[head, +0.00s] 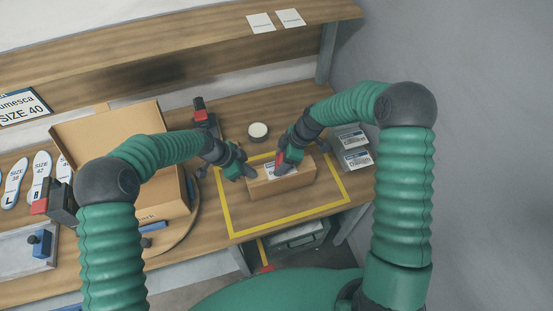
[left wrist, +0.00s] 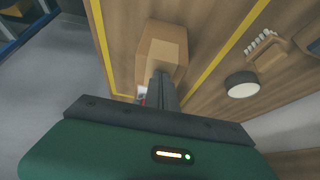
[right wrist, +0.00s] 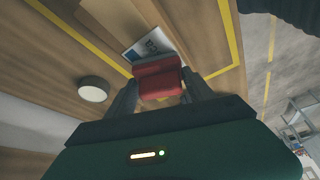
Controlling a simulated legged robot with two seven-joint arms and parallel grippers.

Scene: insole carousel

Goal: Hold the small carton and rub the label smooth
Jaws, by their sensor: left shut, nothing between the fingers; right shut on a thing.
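The small brown carton (head: 295,186) lies inside the yellow tape rectangle; it also shows in the left wrist view (left wrist: 158,40) and the right wrist view (right wrist: 108,14). A white printed label (right wrist: 146,46) is on its top, partly hidden by my right gripper. My right gripper (head: 280,166) is shut on a red block (right wrist: 158,78), held over the label; I cannot tell whether it touches. My left gripper (head: 250,174) is shut and empty at the carton's left end; in the left wrist view its closed fingers (left wrist: 163,90) overlap the carton. I cannot tell if they touch it.
Yellow tape (head: 330,204) marks the work area. A round white-topped tub (head: 258,131) stands behind it. Label sheets (head: 356,158) lie at the right. A large open box (head: 110,135) and insoles (head: 41,165) are at the left. Bare wood surrounds the carton inside the tape.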

